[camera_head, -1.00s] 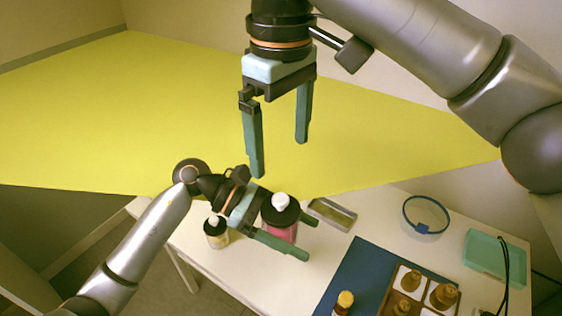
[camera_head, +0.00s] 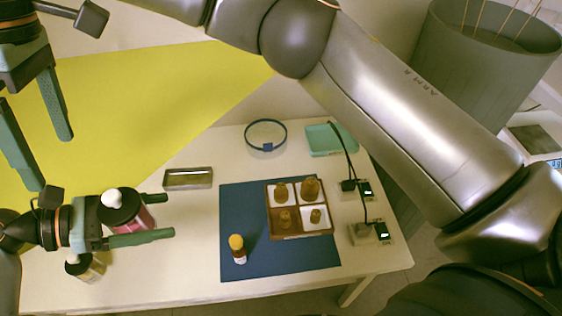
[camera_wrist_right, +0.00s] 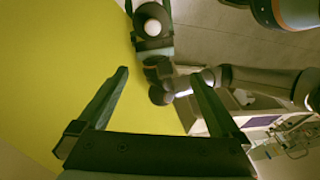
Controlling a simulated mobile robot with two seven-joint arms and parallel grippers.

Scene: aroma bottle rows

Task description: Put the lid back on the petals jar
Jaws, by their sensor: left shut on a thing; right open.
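The black lid (camera_head: 114,218) with a white knob is between the fingers of my left gripper (camera_head: 168,215), at the left of the head view. My left gripper is shut on it. The petals jar (camera_head: 146,217), with pink contents, shows just below and beside the lid, partly hidden by the lid and fingers. I cannot tell whether the lid is seated on it. The lid's white knob also shows at the top of the right wrist view (camera_wrist_right: 152,27). My right gripper (camera_head: 50,162) is open and empty, raised at the far left; its fingers fill the right wrist view (camera_wrist_right: 158,74).
A dark bottle with a pale label (camera_head: 85,268) stands below my left gripper. A grey tray (camera_head: 188,187) lies behind the jar. A blue mat (camera_head: 290,262) holds an amber bottle (camera_head: 238,250) and a wooden box (camera_head: 302,236) of brown bottles. Cables and teal tray (camera_head: 318,140) are at the right.

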